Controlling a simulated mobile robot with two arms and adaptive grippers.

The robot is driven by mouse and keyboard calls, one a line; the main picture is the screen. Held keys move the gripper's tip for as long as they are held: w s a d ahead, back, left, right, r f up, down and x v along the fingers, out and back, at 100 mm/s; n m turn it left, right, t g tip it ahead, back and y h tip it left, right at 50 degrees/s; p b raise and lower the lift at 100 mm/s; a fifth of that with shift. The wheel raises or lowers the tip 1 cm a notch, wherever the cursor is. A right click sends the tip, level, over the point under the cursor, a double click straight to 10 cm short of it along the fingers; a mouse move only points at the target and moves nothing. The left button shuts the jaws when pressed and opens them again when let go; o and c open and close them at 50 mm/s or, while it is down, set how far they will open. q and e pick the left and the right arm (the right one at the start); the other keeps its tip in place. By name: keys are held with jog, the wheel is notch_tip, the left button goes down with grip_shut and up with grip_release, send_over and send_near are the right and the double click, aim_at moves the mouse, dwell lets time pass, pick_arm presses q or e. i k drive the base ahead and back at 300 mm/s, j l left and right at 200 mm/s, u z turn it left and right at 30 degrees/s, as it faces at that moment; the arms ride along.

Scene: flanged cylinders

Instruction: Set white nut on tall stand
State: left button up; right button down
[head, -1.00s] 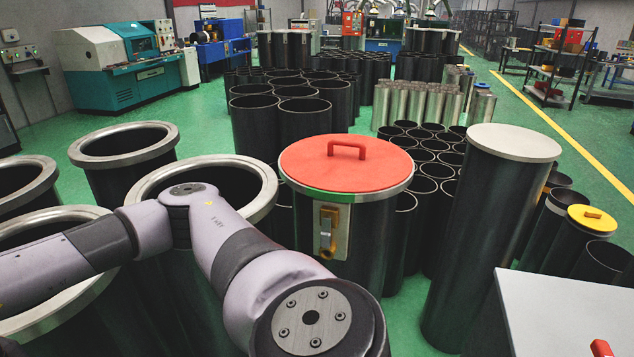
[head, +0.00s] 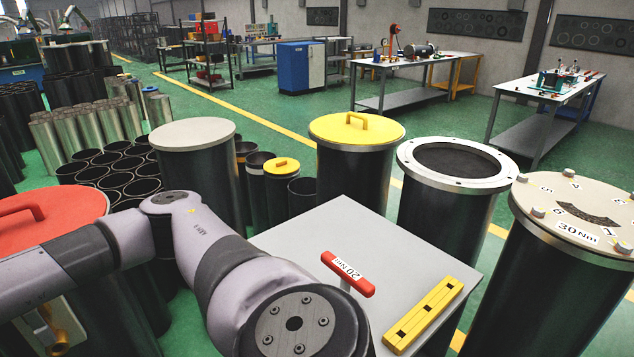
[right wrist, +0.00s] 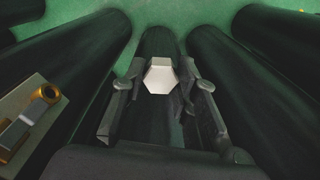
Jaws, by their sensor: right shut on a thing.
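The white nut (right wrist: 160,76) shows in the right wrist view as a pale hexagonal block. My right gripper (right wrist: 162,88) is shut on it, with one dark finger on each side. A tall black cylinder with a plain pale grey top (head: 192,134), which looks like the tall stand, stands left of centre in the head view. Its top is bare. An arm of mine crosses the lower left of the head view in front of it; no gripper fingers show there. My left gripper is not in view.
A grey table (head: 420,255) holds a red 20 Nm tool (head: 347,273) and a yellow slotted block (head: 423,315). Flanged cylinders with a red lid (head: 75,215), a yellow lid (head: 375,132), a white ring (head: 415,160) and a numbered top (head: 575,195) stand around.

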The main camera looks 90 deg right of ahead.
aim_at(304, 255)
jog(key=z, duration=0.45)
jog(key=j+z, duration=0.15)
jog(key=z, duration=0.3)
jog(key=j+z, duration=0.1)
jog(key=z, duration=0.8)
jog(key=j+z, duration=0.15)
jog(key=z, duration=0.35)
